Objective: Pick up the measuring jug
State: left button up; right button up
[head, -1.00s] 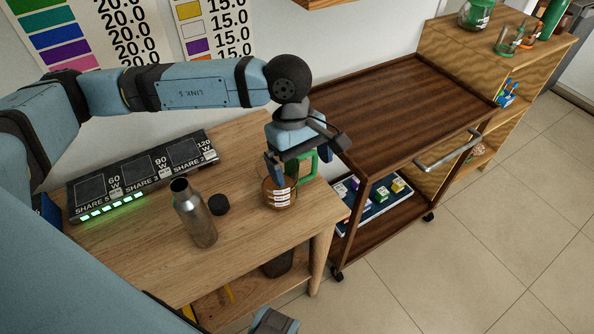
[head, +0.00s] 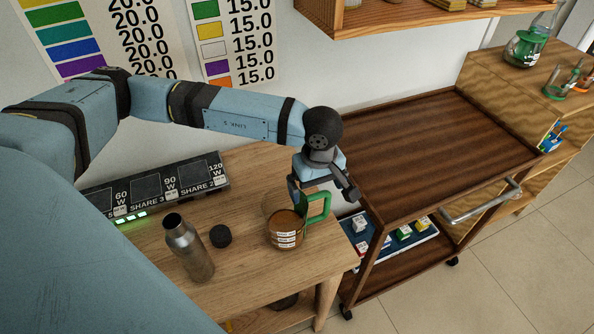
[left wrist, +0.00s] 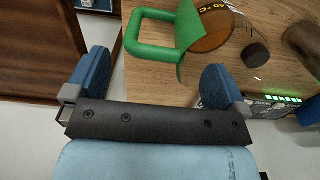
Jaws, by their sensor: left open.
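The measuring jug (head: 284,232), amber with white labels and a green handle (head: 319,207), stands upright on the wooden table, near its right end. My left gripper (head: 322,194) is open and empty just above and behind the handle, its fingers apart. In the left wrist view the jug (left wrist: 213,26) is at the top, cut off by the frame edge. There the green handle (left wrist: 152,45) lies ahead of the gap between the blue fingers of my left gripper (left wrist: 155,68). I cannot tell whether any finger touches it. My right gripper is out of view.
A metal bottle (head: 188,250) and a black cap (head: 221,236) stand left of the jug on the table (head: 245,285). A charging station (head: 160,187) lies along the wall. A dark wooden cart (head: 420,150) adjoins the table on the right; a wall shelf (head: 420,17) hangs above.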

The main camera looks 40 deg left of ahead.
aim_at(317, 194)
pick_arm(q)
jog(key=f, duration=0.3)
jog(key=shift+w+a+f, duration=0.1)
jog(key=shift+w+f, duration=0.15)
jog(key=shift+f, duration=0.75)
jog(key=c, duration=1.2)
jog(key=shift+r, duration=0.2)
